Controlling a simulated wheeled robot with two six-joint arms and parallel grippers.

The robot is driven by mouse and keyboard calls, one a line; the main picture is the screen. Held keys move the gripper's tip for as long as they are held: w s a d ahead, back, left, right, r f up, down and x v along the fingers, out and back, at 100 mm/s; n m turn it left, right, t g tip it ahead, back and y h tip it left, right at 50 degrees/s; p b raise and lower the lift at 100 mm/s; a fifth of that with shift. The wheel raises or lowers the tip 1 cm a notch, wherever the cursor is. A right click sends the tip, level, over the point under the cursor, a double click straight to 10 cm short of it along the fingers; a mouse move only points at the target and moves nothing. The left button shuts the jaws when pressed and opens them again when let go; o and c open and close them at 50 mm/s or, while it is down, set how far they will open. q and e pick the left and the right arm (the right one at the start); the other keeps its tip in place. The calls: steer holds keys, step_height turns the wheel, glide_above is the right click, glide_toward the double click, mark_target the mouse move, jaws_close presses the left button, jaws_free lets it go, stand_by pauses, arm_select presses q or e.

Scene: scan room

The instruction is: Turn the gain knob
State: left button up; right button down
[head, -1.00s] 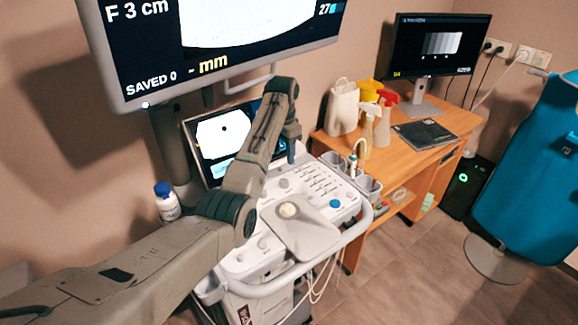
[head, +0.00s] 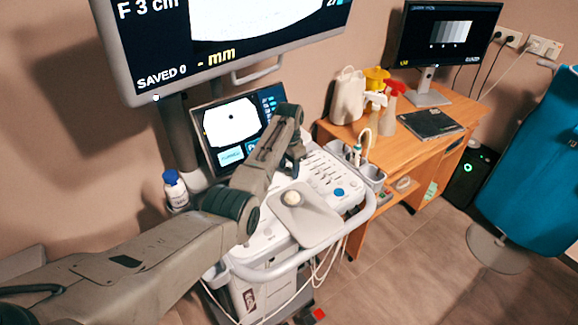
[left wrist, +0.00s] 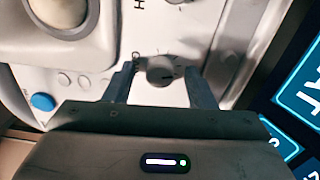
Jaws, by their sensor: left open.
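In the left wrist view a round grey knob (left wrist: 161,70) with a pointer mark and ticks around it stands on the white console panel; I take it for the gain knob. My left gripper (left wrist: 160,84) is open, with one finger on each side of the knob and a small gap showing. In the head view my left gripper (head: 294,164) is low over the ultrasound console (head: 262,243), and my arm hides the knob there. My right gripper is not in view.
A trackball (head: 291,198) and a blue button (head: 338,192) are on the panel. The console's small screen (head: 232,125) stands close behind my gripper, under a large monitor (head: 225,35). A wooden desk (head: 390,150) with bottles is to the right.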

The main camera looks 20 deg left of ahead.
arm_select(q)
steer(key=c, duration=1)
steer(key=shift+o, duration=0.2)
steer(key=shift+r, duration=0.1)
steer(key=shift+r+n+p, duration=0.1)
steer(key=shift+n+p, duration=0.7)
steer(key=shift+n, duration=0.3)
steer(key=shift+n+p, duration=0.75)
steer(key=shift+n, duration=0.95)
steer(key=o, duration=1)
steer(key=shift+c, duration=0.2)
